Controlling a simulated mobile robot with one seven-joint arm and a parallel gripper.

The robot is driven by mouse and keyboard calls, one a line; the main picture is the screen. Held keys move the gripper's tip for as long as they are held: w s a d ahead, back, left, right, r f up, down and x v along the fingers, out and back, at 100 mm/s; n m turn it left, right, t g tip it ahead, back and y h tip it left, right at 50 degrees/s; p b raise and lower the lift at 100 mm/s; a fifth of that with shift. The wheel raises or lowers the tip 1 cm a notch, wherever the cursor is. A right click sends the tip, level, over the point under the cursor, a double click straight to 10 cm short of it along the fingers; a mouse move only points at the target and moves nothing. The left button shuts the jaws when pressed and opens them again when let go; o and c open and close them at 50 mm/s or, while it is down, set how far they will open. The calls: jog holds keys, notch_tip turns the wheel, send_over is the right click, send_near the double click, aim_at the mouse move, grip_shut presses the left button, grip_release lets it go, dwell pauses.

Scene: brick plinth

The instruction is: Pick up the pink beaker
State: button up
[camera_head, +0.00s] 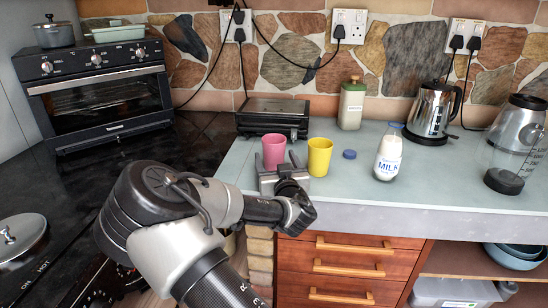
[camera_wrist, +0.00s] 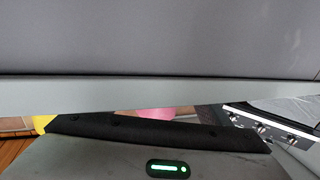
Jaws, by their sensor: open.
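The pink beaker (camera_head: 274,150) stands upright on the pale countertop (camera_head: 350,190) near its front left edge. A small part of the pink beaker (camera_wrist: 168,113) also shows in the wrist view, mostly hidden behind dark and grey parts. My gripper (camera_head: 281,168) is open at the counter's front edge, close in front of the pink beaker and overlapping its lower part in the head view. I cannot tell whether the jaws touch it or reach around it. The yellow beaker (camera_head: 319,157) stands upright just to the right, and its edge (camera_wrist: 42,122) shows in the wrist view.
Behind the beakers is a black flat appliance (camera_head: 272,117). An oven (camera_head: 98,95) is at left.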

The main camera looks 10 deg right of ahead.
jog(key=shift+w, duration=0.25)
jog(key=c, duration=1.2)
jog(key=shift+r, duration=0.15)
